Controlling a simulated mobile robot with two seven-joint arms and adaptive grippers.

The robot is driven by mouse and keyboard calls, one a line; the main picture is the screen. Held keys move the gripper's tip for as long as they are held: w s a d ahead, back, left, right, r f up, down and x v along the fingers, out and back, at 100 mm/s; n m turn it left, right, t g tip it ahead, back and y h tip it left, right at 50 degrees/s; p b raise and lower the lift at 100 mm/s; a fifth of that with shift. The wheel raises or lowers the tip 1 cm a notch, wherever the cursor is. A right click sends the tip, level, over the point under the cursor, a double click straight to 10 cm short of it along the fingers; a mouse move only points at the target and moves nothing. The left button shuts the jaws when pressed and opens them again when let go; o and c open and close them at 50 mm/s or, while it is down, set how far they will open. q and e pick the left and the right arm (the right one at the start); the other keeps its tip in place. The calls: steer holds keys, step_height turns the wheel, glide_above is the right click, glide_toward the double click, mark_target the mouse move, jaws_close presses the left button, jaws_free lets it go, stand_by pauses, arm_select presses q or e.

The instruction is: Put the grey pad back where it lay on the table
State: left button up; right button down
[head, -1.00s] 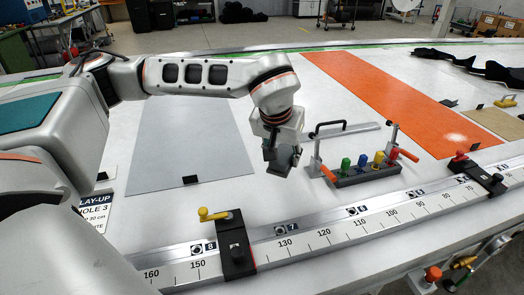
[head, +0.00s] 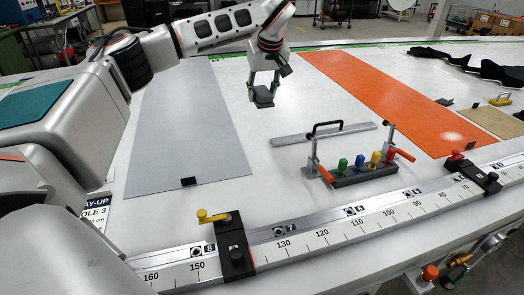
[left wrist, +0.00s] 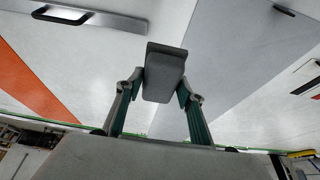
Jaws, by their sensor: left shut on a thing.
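The grey pad (head: 263,97) is a small dark grey block between the fingertips of my left gripper (head: 263,88). The gripper is shut on it and holds it over the white table (head: 285,170), between the grey sheet and the orange strip. In the left wrist view the pad (left wrist: 164,73) is squeezed between the two green-lined fingers. Its gap above the table is hard to judge. My right gripper is in neither view.
A grey sheet (head: 180,120) lies left and an orange strip (head: 385,95) right. A straight bar with a black handle (head: 325,132) and a rack of coloured knobs (head: 362,172) stand nearer. A ruler rail (head: 330,232) runs along the front edge. White table around the pad is clear.

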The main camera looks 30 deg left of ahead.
mark_target(261, 150)
arm_select(q)
step_height(261, 150, down, 20)
steer(key=shift+r, duration=0.2)
stand_by(0.4)
steer(key=o, duration=1.1)
steer(key=shift+f, duration=0.2)
steer(key=shift+r, duration=0.1)
